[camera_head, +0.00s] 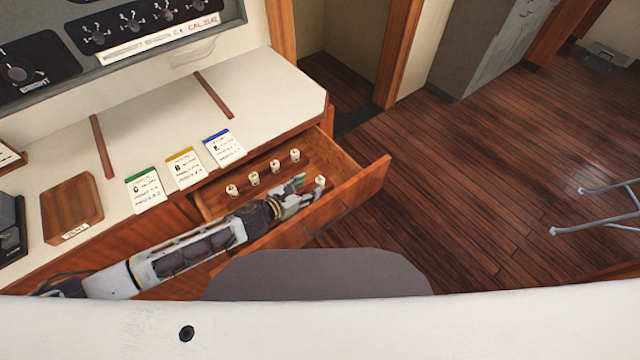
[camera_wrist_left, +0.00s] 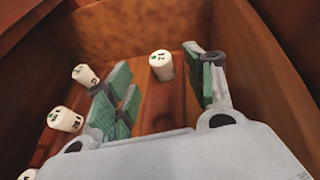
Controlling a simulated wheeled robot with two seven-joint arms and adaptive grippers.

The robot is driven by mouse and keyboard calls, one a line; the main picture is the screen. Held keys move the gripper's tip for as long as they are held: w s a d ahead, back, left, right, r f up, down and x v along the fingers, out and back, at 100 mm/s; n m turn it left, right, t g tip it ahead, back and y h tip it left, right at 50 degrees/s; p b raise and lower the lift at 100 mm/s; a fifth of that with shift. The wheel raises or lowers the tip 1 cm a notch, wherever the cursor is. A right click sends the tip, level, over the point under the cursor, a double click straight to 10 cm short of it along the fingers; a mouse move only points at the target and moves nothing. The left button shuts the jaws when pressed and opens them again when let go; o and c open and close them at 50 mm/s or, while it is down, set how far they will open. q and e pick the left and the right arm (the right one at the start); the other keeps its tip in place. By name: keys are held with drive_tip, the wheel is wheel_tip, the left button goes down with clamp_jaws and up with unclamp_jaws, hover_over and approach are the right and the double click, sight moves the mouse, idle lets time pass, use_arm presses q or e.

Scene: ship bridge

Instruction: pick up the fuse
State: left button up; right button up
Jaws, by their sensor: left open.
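Several small white cylindrical fuses stand in an open wooden drawer (camera_head: 375,178). One fuse (camera_head: 320,181) stands apart from the row, near the drawer's front right. My left gripper (camera_head: 305,188) reaches into the drawer just beside this fuse, with its jaws open. In the left wrist view, a fuse with a green mark (camera_wrist_left: 162,65) shows in the gap between the green-padded fingers of my left gripper (camera_wrist_left: 163,88), toward the far end of the gap. Nothing is clamped. Other fuses (camera_wrist_left: 66,119) stand outside the fingers on the left. My right gripper is out of view.
The drawer walls (camera_wrist_left: 265,75) rise close around my left gripper. On the white counter (camera_head: 255,95) above lie green, yellow and blue-topped cards (camera_head: 185,169) and a wooden block (camera_head: 70,208). The wood floor (camera_head: 470,160) to the right is mostly open.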

sight(318, 182)
use_arm(q)
drive_tip(key=shift+x, duration=2.8)
drive_tip(key=c, duration=1.1)
